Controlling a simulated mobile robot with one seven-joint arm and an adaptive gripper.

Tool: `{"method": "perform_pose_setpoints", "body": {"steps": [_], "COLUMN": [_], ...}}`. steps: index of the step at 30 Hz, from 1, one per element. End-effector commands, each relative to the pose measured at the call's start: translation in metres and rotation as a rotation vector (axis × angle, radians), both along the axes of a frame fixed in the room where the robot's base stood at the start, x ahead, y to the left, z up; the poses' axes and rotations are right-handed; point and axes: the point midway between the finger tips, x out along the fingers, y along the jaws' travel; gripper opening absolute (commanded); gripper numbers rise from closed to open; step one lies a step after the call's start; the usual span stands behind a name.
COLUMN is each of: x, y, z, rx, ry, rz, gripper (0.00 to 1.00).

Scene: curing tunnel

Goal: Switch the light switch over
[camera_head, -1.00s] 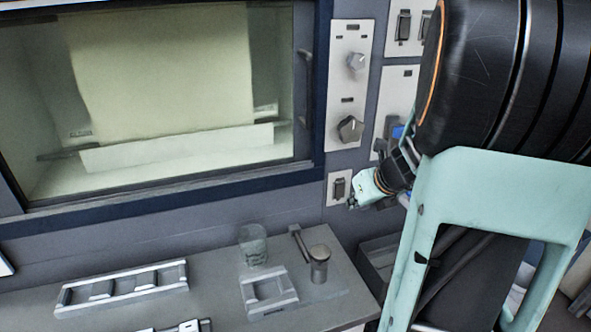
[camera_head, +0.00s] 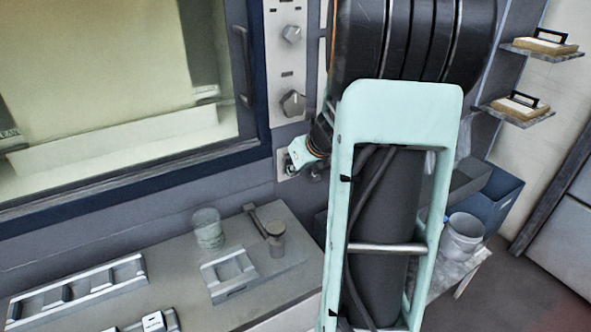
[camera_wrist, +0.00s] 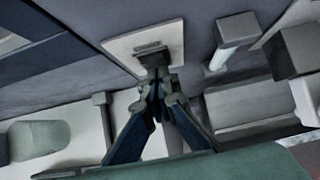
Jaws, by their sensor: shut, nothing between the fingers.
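The light switch is a dark rocker (camera_wrist: 152,56) on a pale wall plate (camera_wrist: 120,44), seen at the top of the wrist view. In the head view only the left edge of the plate (camera_head: 281,168) shows beside my gripper (camera_head: 292,162); the rocker is hidden there. My gripper is shut and empty. In the wrist view its closed fingertips (camera_wrist: 161,78) are at the lower edge of the rocker, touching it or very close. I cannot tell which way the rocker is tipped.
A panel with two knobs (camera_head: 292,104) is above the switch, beside the oven-like window (camera_head: 90,90). Shelves (camera_head: 520,108) and a bucket (camera_head: 462,236) are at the right.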

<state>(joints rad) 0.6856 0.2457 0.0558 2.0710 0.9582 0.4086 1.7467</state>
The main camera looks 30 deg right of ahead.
Motion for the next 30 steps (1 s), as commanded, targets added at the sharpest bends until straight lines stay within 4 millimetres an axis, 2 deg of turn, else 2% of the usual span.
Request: {"method": "perform_pose_setpoints", "body": {"steps": [8,18,30], "x": [0.001,0.001,0.001], "y": [0.000,0.000,0.000], "z": [0.004,0.019,0.019], "rx": [-0.001,-0.002,-0.001], "ry": [-0.002,-0.004,-0.004], "rz": [0.001,0.000,0.002], "gripper": [0.00,0.00,0.00]}}
